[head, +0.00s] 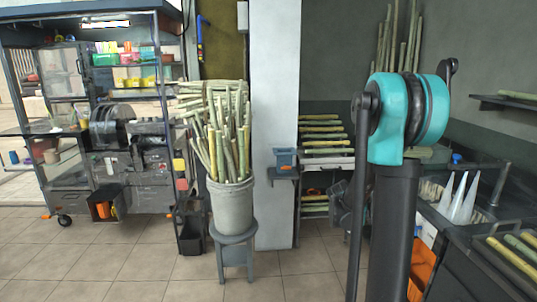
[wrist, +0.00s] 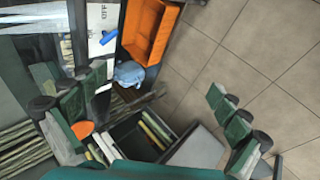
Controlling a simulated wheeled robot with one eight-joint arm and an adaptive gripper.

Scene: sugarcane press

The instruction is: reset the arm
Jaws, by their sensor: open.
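My arm shows in the head view as a teal joint (head: 397,118) on a dark upright link at the right of the picture. My gripper is outside the head view. In the wrist view my gripper (wrist: 157,84) has its two green-grey fingers spread wide apart, one at the left and one at the right. No object is held between the fingers. Beyond them are an orange bin (wrist: 150,32), a crumpled blue item (wrist: 129,73) and tiled floor.
A grey bucket of cane (head: 231,205) stands on a stool (head: 235,240). A cart with a press (head: 110,125) is at the left. A counter with white cones (head: 458,200) and shelves of cane (head: 322,140) lie right and behind. Floor (head: 110,262) is open at front left.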

